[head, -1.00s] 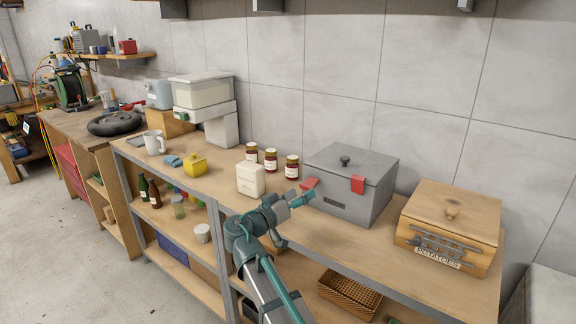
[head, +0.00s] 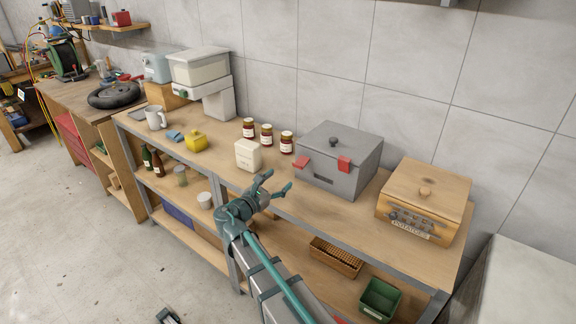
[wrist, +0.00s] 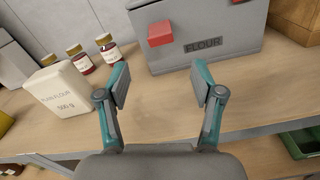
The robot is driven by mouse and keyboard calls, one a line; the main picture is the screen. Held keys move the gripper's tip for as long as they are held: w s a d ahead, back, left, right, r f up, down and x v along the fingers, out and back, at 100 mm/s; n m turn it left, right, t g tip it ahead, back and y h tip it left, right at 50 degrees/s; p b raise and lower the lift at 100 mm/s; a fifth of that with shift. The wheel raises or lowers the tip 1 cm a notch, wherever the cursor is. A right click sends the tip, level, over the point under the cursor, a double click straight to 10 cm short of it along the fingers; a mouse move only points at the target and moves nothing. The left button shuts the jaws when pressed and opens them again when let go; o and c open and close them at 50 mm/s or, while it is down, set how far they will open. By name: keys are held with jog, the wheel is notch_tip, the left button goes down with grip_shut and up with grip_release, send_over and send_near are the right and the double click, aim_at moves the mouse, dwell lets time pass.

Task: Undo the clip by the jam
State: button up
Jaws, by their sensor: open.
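A grey lidded flour bin (head: 365,178) stands on the bench, its FLOUR label (wrist: 203,45) facing me in the wrist view. Its left red clip (head: 301,163), on the side by the jam jars (head: 266,135), sticks out from the front; it also shows in the wrist view (wrist: 160,33). Its right red clip (head: 344,164) lies flat against the front. My gripper (head: 277,184) is open and empty, in front of and below the left clip, apart from it. In the wrist view the clip lies beyond the gap between my fingers (wrist: 160,80).
A white flour carton (head: 247,155) stands left of my gripper, near the jars. A wooden potato box (head: 425,203) stands right of the bin. A basket (head: 336,258) and green crate (head: 379,300) sit below. The bench front beneath the bin is clear.

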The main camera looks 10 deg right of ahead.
aim_at(297, 166)
jog(key=w+d+n+p, duration=0.1)
jog(key=w+d, duration=0.3)
jog(key=w+d+n+p, duration=0.1)
jog(key=w+d+p, duration=0.1)
jog(key=w+d, duration=0.1)
jog(key=shift+w+d+n, duration=0.35)
jog(key=shift+d+n, duration=0.05)
dwell(0.3)
